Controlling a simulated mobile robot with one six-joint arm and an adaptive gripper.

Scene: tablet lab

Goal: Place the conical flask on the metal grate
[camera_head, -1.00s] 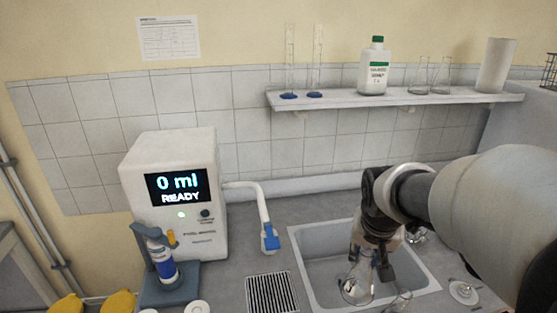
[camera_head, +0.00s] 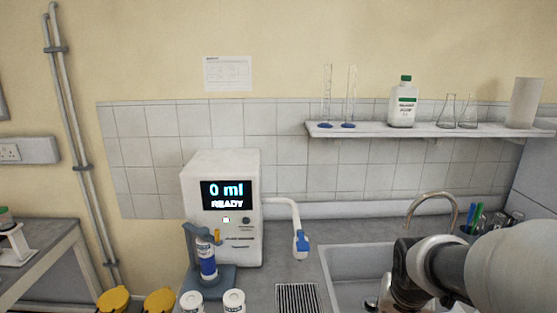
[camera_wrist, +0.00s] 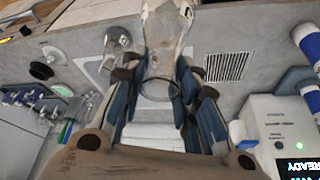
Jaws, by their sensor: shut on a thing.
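The conical flask (camera_wrist: 166,32) is clear glass. In the wrist view its body extends past my gripper (camera_wrist: 158,84), and its rim shows as a dark ring between the blue-padded fingers. My gripper is shut on the flask. The metal grate (camera_head: 297,298) is a dark slotted square in the counter, left of the sink, partly cut off by the bottom edge of the head view. It also shows in the wrist view (camera_wrist: 227,66), to the right of the flask. In the head view the flask and fingertips are out of sight.
The sink (camera_head: 350,262) with its tap (camera_head: 433,196) lies right of the grate. The dispenser (camera_head: 222,172) reads "0 ml READY"; its blue-tipped spout (camera_head: 301,244) hangs above the counter behind the grate. White-lidded containers (camera_head: 234,300) stand left. Another clear glass vessel (camera_wrist: 117,42) is near the flask.

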